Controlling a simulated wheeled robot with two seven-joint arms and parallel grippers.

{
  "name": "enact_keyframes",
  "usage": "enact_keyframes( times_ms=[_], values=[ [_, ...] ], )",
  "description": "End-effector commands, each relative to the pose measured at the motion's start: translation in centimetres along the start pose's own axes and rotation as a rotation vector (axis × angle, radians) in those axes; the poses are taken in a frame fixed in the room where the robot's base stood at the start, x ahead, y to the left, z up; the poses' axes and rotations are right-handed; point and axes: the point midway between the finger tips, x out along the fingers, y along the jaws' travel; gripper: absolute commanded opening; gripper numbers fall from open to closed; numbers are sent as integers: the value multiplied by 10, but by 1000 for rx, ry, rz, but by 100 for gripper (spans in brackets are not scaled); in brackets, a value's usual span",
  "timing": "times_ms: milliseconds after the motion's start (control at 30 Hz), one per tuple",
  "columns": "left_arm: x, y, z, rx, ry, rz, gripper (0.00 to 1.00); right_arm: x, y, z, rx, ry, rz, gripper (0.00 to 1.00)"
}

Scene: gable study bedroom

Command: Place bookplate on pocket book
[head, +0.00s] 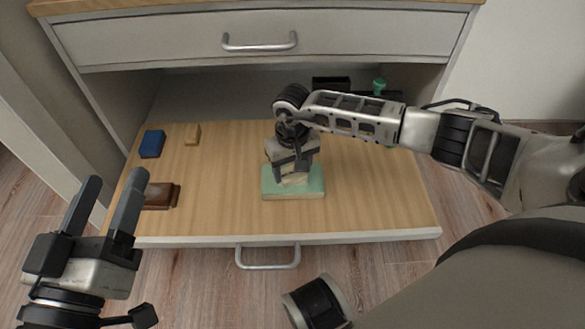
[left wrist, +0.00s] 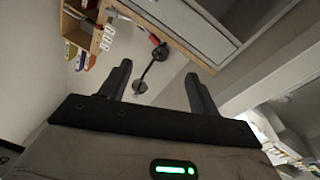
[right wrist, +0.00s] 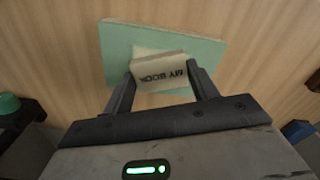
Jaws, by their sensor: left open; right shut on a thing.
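The pocket book is the pale green flat block (head: 280,188) lying on the wooden board of the pulled-out drawer; it also shows in the right wrist view (right wrist: 117,45). The bookplate is a cream block marked "MY BOOK" (right wrist: 160,74). My right gripper (head: 293,175) is shut on the bookplate, over the middle of the green book. In the right wrist view its fingers (right wrist: 160,82) grip the plate's two sides. Whether the plate touches the book I cannot tell. My left gripper (head: 103,205) is open and empty, left of the drawer front; its fingers also show in the left wrist view (left wrist: 158,85).
On the board's left lie a blue block (head: 152,143), a small tan block (head: 192,134) and a brown block (head: 160,196). A green object (head: 379,86) and a black tray (head: 331,83) are at the back.

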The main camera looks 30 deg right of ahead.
Motion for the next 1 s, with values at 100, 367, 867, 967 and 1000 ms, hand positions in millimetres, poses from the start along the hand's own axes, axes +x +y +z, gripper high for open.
enact_keyframes(
  times_ms=[100,367,867,967,1000],
  values=[
    [0,0,0,10,9,2,62,2,0,0,0,0,1,36],
    [2,0,-5,31,25,7,62,2,0,0,0,0,1,80],
    [-12,4,21,-156,-152,-44,62,-43,1,-1,-1,3,1,80],
    [-15,4,28,-167,-200,-60,62,-66,0,-1,-1,4,1,80],
    [-15,3,28,-150,-209,-66,62,-75,0,-1,-2,3,1,80]
  ],
)
